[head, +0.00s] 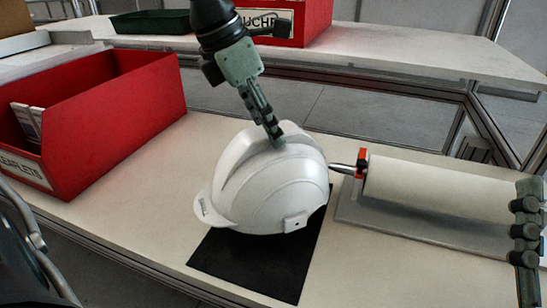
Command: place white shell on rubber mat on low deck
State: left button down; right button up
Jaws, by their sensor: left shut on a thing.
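The white shell (265,185), a hard-hat shape with ridges along its crown, is at the centre of the head view. It is over the black rubber mat (248,268) and hides the mat's back part. I cannot tell whether it rests on the mat or sits slightly above it. My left gripper (275,138) reaches down from the top and is shut on the shell at its crown. The mat lies flat on the pale low deck (150,225), near its front edge. My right gripper (526,235) is partly cut off at the right edge; its opening is unclear.
A red bin (120,120) with a label stands on the deck at left. A white roll (440,187) on a grey stand is close to the shell's right. A raised shelf (430,52) behind carries another red bin (310,20) and a green tray (150,22).

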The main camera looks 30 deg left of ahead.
aim_at(270, 145)
pick_arm(q)
jog(key=shift+s+d+f, duration=0.25)
jog(key=shift+d+f, duration=0.45)
jog(key=shift+d, duration=0.25)
notch_tip(270, 145, down, 3)
jog(key=shift+f+b, duration=0.15)
jog(key=shift+b, duration=0.3)
jog(key=shift+f, duration=0.2)
pick_arm(e)
jog(key=shift+s+d+r+t, duration=0.45)
jog(key=shift+s+r+t, duration=0.35)
jog(key=shift+t, duration=0.1)
pick_arm(q)
jog(key=c, duration=0.8)
grip_release()
